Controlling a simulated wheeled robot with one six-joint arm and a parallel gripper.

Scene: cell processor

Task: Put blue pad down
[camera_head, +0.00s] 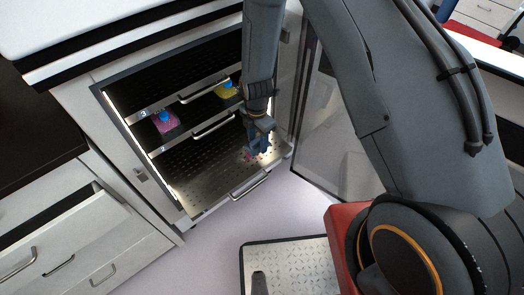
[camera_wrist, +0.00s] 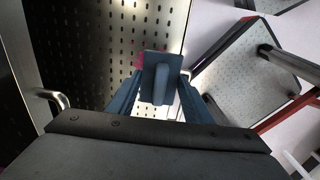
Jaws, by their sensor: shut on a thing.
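My gripper (camera_head: 258,140) is inside the open cabinet, over the front part of the lowest perforated shelf (camera_head: 200,175). It is shut on the blue pad (camera_wrist: 149,64), a small dark blue-grey plate with an upright grip, which shows between the two blue fingers in the wrist view (camera_wrist: 160,88). In the head view the pad is hard to tell from the blue fingers. A small pink-red patch (camera_wrist: 139,61) shows just behind the pad. Whether the pad touches the shelf cannot be told.
A shelf above holds a pink flask with a blue cap (camera_head: 166,125) and a yellow one (camera_head: 226,90). Shelf handles (camera_head: 250,185) stick out at the front. The glass door (camera_head: 335,140) stands open at right. An open drawer (camera_head: 60,235) is at left.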

